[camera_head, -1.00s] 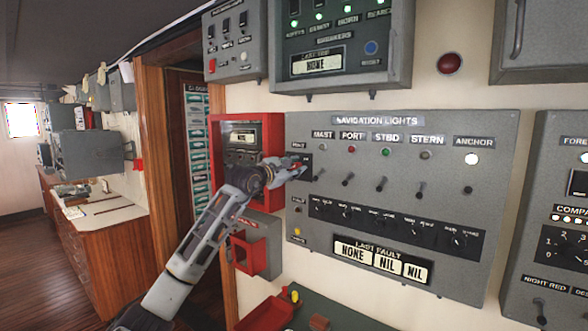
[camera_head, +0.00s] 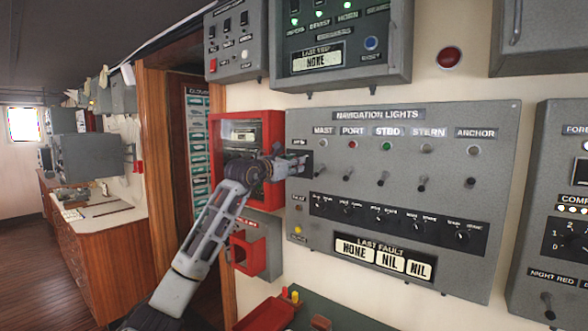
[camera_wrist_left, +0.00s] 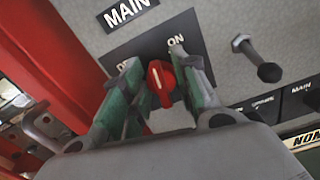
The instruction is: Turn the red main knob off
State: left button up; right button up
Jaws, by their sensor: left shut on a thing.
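The red main knob (camera_wrist_left: 161,84) sits on a dark plate below the MAIN label (camera_wrist_left: 127,10) in the left wrist view. My left gripper (camera_head: 298,166) is at the left edge of the navigation lights panel (camera_head: 430,185). In the left wrist view its green-padded fingers (camera_wrist_left: 158,86) are on both sides of the knob, shut on it. A white mark on the knob points roughly up in that view. The ON label (camera_wrist_left: 176,41) shows above right; the label at left is partly hidden by a finger. The gripper hides the knob in the head view. My right gripper is not in view.
A red-framed box (camera_head: 216,150) is just left of the panel. Several small levers, such as the mast lever (camera_head: 321,170), stick out to the right of the gripper. The anchor lamp (camera_head: 474,150) looks unlit. A red tray (camera_head: 266,315) is below.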

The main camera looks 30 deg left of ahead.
pick_arm(q)
jog(key=n, duration=0.3)
jog(key=n+b, duration=0.1)
jog(key=n, duration=0.1)
jog(key=shift+a+f+n, duration=0.15)
jog(key=shift+n, duration=0.25)
jog(key=shift+a+n+b, duration=0.1)
jog(key=shift+n+b, duration=0.45)
jog(key=shift+n, duration=1.95)
jog(key=o, duration=1)
jog(key=shift+c, duration=0.2)
jog(key=s+a, duration=0.1)
jog(key=s, duration=1.1)
